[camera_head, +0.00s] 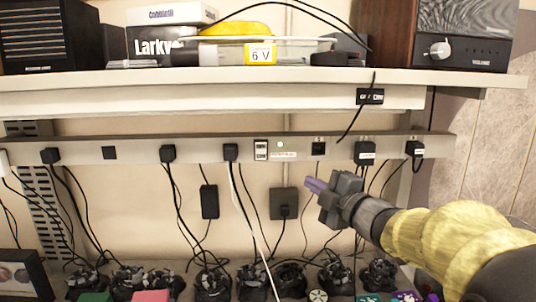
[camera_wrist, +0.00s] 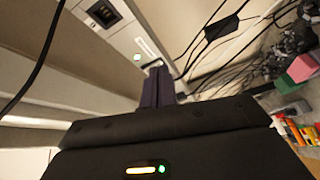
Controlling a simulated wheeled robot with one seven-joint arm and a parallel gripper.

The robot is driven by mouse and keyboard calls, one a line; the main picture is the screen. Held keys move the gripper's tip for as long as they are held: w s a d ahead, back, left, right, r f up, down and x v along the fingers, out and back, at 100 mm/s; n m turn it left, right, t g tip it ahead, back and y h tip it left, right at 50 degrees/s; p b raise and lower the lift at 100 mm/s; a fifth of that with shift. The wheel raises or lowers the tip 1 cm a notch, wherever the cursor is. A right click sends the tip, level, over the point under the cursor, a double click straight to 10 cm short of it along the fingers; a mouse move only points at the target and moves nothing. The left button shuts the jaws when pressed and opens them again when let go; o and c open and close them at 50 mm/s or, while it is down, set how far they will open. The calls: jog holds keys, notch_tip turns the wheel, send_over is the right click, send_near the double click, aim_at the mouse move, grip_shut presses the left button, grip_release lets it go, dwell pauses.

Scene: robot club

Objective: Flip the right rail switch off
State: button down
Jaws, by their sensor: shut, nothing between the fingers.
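A long pale rail (camera_head: 200,150) runs across the wall under the shelf.
Black plugs (camera_head: 364,153) with hanging cables sit along the rail. A black-and-white fitting (camera_head: 260,150) is left of the light. A similar black square (camera_head: 109,152) is on the left half. The shelf (camera_head: 210,98) overhangs above; dark clustered objects (camera_head: 214,282) stand below.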

jog(key=s+a+r+n+g+y, duration=0.1)
jog(key=n, duration=0.1)
jog(key=s+r+n+g+y, duration=0.1)
jog(key=n+y, duration=0.1)
jog(key=n, duration=0.1)
jog(key=s+a+r+n+y, duration=0.1)
jog(key=r+n+y, duration=0.1)
jog(key=shift+s+a+n+g, duration=0.1)
jog(key=shift+a+n+g, duration=0.2)
jog(key=shift+a+g, duration=0.1)
jog(key=shift+r, duration=0.1)
jog(key=p, duration=0.6)
send_near(261, 151)
jog(key=w+a, duration=0.1)
jog(key=w+a+r, duration=0.1)
jog(key=a, duration=0.1)
jog(key=w+a, duration=0.1)
jog(key=a, duration=0.1)
jog(key=shift+a+r, duration=0.25)
jog(key=shift+r, duration=0.15)
jog(key=shift+w+f, duration=0.1)
jog(key=shift+w, duration=0.3)
jog(key=shift+a+p, duration=0.1)
jog(key=shift+p, duration=0.25)
